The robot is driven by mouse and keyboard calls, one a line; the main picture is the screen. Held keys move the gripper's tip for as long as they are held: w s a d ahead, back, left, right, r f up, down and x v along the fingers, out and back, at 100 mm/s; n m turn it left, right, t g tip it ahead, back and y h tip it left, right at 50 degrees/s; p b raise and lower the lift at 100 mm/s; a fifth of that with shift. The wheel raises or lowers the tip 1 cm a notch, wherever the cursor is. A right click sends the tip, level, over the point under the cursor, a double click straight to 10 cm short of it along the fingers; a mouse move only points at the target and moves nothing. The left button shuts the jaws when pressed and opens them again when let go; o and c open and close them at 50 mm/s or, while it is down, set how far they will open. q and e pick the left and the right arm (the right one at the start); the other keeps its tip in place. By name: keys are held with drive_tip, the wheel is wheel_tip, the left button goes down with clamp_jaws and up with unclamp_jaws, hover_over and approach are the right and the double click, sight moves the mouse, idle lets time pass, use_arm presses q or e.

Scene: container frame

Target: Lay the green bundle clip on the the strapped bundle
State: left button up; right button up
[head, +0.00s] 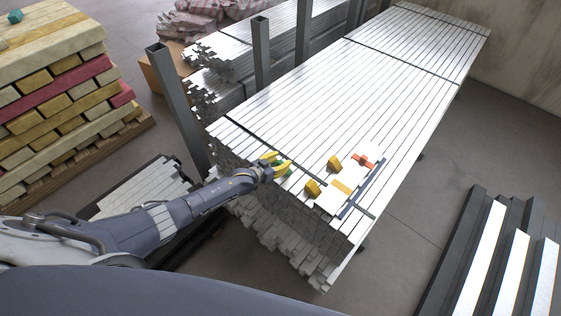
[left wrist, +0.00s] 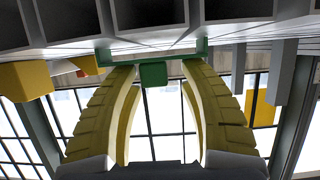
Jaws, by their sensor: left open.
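The green bundle clip (head: 281,165) is at the near end of the strapped bundle (head: 340,90), close to the dark strap. In the left wrist view the clip's green block (left wrist: 153,74) shows between the fingertips, with a gap on either side. Thin green edges extend left and right along the bundle (left wrist: 140,40), whose hollow profile ends fill the top of that view. My left gripper (head: 277,166) is open, its yellow fingers on both sides of the clip; they also show in the left wrist view (left wrist: 155,95). My right gripper is not in view.
Stacked timber (head: 50,100) is at far left.

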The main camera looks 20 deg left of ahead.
use_arm(q)
drive_tip(key=v, duration=1.2)
drive_tip(key=s+a+f+n+g+y, duration=0.1)
drive_tip(key=s+a+f+g+y, duration=0.15)
drive_tip(key=s+f, duration=0.85)
drive_tip(key=s+a+f+g+y, duration=0.25)
drive_tip(key=s+f, duration=0.55)
drive_tip(key=f, duration=0.7)
drive_tip(key=s+d+f+g, duration=0.1)
drive_tip(key=s+f, duration=0.4)
drive_tip(key=s, duration=0.7)
drive_tip(key=s+d+f+g, duration=0.1)
drive_tip(key=s+f+g, duration=0.2)
drive_tip(key=s, duration=0.9)
drive_tip(key=s+d+f+g, duration=0.2)
drive_tip(key=s+f, duration=0.5)
drive_tip(key=s, duration=0.5)
drive_tip(key=shift+y, duration=0.4)
